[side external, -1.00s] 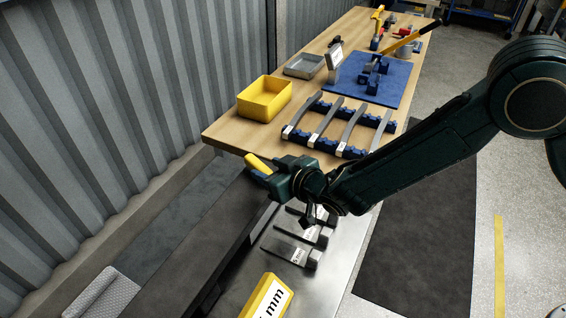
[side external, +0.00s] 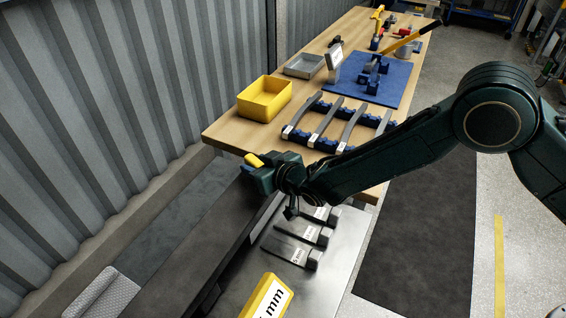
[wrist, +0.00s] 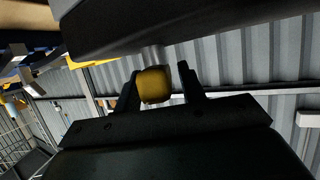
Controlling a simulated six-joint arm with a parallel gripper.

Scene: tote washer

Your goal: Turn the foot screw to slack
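The foot screw shows in the wrist view as a yellow-ochre knob (wrist: 154,87) on a short grey metal shaft, which runs up to a large dark body (wrist: 190,25). My gripper (wrist: 159,82) has one dark finger on each side of the knob. A gap shows between the knob and the right finger. The left finger lies close to the knob's edge, and I cannot tell if it touches. In the side view my gripper (side external: 257,170) is beside the near left table corner. A yellow piece shows at its end; the fingers and screw are not clear there.
The wooden table (side external: 225,132) carries a yellow bin (side external: 263,112), a grey tray (side external: 303,66) and a blue mat (side external: 392,89). Dark tools with white labels (side external: 298,256) lie on the metal surface below my arm. A ribbed wall (side external: 120,100) stands at left.

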